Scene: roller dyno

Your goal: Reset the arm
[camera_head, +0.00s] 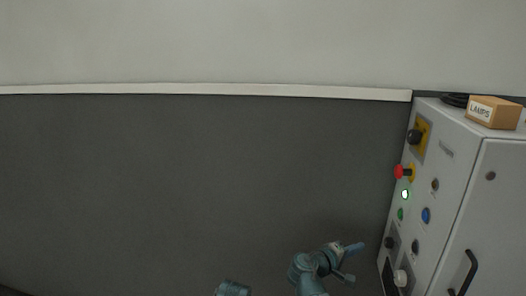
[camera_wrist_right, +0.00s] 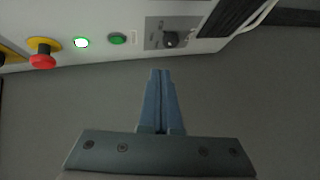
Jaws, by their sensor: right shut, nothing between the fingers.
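My right gripper (camera_head: 353,248) is at the bottom of the head view, to the left of the grey control cabinet (camera_head: 457,170). It is apart from the cabinet face. In the right wrist view my right gripper (camera_wrist_right: 160,75) shows its two blue fingers pressed together with nothing between them. My left gripper is not in either view.
The cabinet carries a red emergency button (camera_head: 399,171), a lit green lamp (camera_head: 405,194), a blue button (camera_head: 426,215), a black rotary switch (camera_head: 414,136) and a dark handle (camera_head: 467,271). A LAMPS box (camera_head: 493,112) sits on top. The dark wall (camera_head: 180,180) is bare.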

